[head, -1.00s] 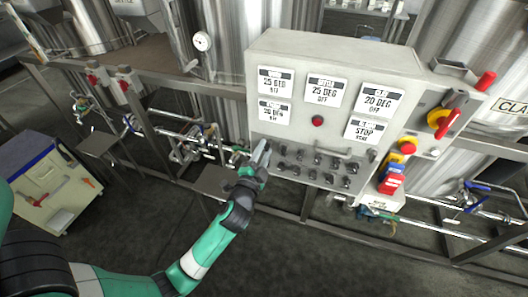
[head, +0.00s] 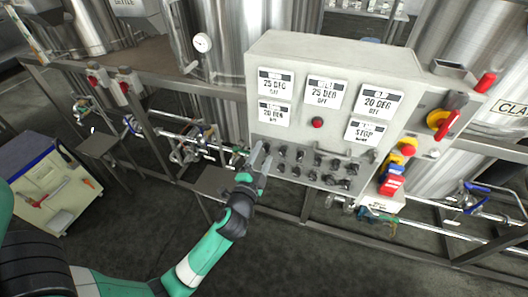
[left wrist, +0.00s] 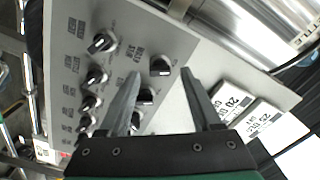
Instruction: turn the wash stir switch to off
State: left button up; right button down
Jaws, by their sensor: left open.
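The control panel (head: 330,100) carries two rows of black rotary switches (head: 318,160) below its displays. My left gripper (head: 261,154) is open at the left end of the rows. In the left wrist view, a black knob with a white pointer mark (left wrist: 160,66) shows between the fingertips (left wrist: 160,74); I cannot tell whether they touch it. My right gripper is not in view.
White displays (head: 326,93) and a red button (head: 317,123) are above the switches. A red-and-yellow main switch (head: 442,122) is on the right. Pipes and frame rails surround the panel; open floor lies in front.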

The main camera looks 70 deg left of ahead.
pick_arm(q)
jog(key=v, duration=1)
